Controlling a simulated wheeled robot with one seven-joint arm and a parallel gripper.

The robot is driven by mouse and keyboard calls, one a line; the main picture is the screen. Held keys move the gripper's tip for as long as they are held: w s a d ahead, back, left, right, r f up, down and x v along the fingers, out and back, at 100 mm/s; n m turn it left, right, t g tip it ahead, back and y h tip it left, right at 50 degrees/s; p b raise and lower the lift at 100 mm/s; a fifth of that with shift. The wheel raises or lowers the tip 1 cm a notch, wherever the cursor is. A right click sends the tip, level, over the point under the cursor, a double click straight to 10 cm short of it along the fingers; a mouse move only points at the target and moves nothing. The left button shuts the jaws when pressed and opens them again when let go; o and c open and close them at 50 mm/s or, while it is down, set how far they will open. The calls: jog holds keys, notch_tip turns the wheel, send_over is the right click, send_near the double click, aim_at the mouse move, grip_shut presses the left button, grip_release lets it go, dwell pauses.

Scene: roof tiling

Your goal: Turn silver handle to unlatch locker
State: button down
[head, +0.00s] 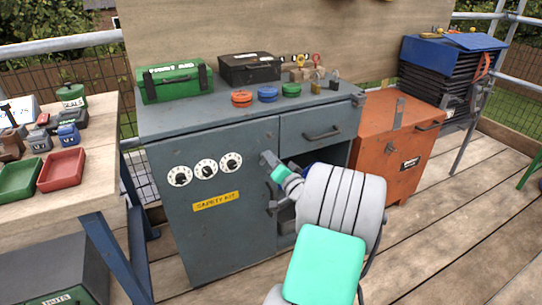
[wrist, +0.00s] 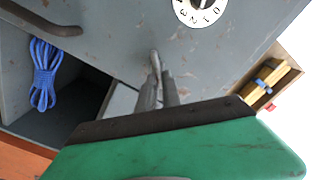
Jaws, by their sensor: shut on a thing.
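The grey locker (head: 225,250) has a door with several white dials (head: 205,168) and a yellow "SAFETY KIT" label (head: 216,201). The door looks closed. The silver handle (wrist: 154,58) is at the door's upper right edge. My gripper (head: 270,162) reaches it from the right; in the wrist view, its fingers (wrist: 157,88) are shut around the handle's end. The fingers and green gripper body hide part of the handle, so its exact turn angle is hard to tell. One dial (wrist: 200,10) shows at the top of the wrist view.
A dark pull handle (head: 270,198) is below the silver one. An open compartment beside the door holds blue rope (wrist: 44,75), under a drawer (head: 318,128). An orange cabinet (head: 385,150) stands right; a workbench (head: 85,195) stands left. Decking at front right is clear.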

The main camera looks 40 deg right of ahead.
jog(key=m+p, duration=0.1)
jog(key=m, duration=0.2)
jog(key=m+p, duration=0.2)
jog(key=f+m+p, duration=0.1)
jog(key=m, duration=0.2)
jog(key=shift+d+m+p, duration=0.2)
jog(key=shift+m+p, duration=0.1)
jog(key=shift+p, duration=0.05)
dwell(0.4)
jog(key=c, duration=1.5)
grip_release()
jog(key=v, duration=0.8)
jog(key=shift+p, duration=0.4)
